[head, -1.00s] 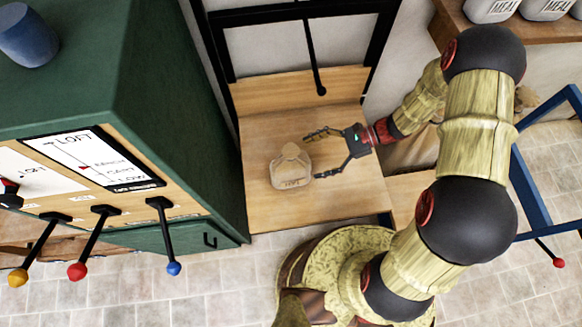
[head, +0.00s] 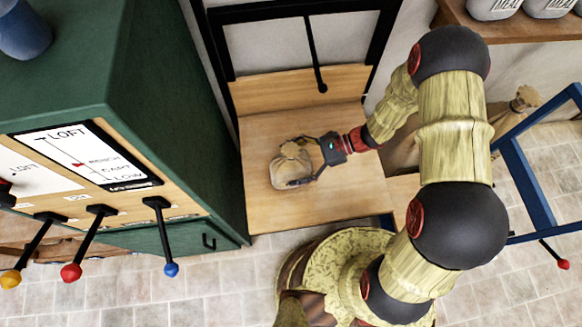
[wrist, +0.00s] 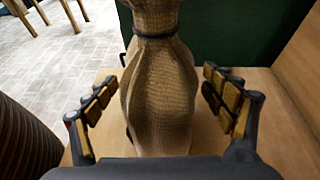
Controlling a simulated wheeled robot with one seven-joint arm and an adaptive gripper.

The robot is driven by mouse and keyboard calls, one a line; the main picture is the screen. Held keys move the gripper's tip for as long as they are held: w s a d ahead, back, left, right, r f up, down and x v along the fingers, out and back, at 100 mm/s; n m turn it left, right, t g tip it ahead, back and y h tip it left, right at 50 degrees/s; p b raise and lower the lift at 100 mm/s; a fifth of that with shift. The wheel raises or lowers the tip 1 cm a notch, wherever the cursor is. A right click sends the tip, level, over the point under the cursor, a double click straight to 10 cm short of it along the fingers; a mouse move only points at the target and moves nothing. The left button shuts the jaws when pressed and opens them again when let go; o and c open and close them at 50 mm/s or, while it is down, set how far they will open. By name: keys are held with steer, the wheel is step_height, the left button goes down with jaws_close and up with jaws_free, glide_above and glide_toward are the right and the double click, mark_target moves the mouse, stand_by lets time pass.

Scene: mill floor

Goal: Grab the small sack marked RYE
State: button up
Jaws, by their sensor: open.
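The small tan sack (head: 289,172) stands on a wooden bench (head: 263,215), its neck tied with a dark cord. The RYE marking cannot be read now; the near finger covers part of the sack's front. My gripper (head: 294,164) is around the sack, with one finger on each side. In the wrist view the sack (wrist: 160,95) rises upright between the open padded fingers of my gripper (wrist: 165,105).
A green cabinet (head: 165,110) with levers stands left of the bench. A dark upright frame (head: 222,62) with a hanging rod is behind it. A blue metal frame (head: 527,185) and a larger sack (head: 523,98) are at right. White containers (head: 495,8) sit on a shelf.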

steer(key=shift+c, duration=1.1)
steer(key=c, duration=1.9)
steer(key=shift+r, duration=0.15)
steer(key=shift+c, duration=0.3)
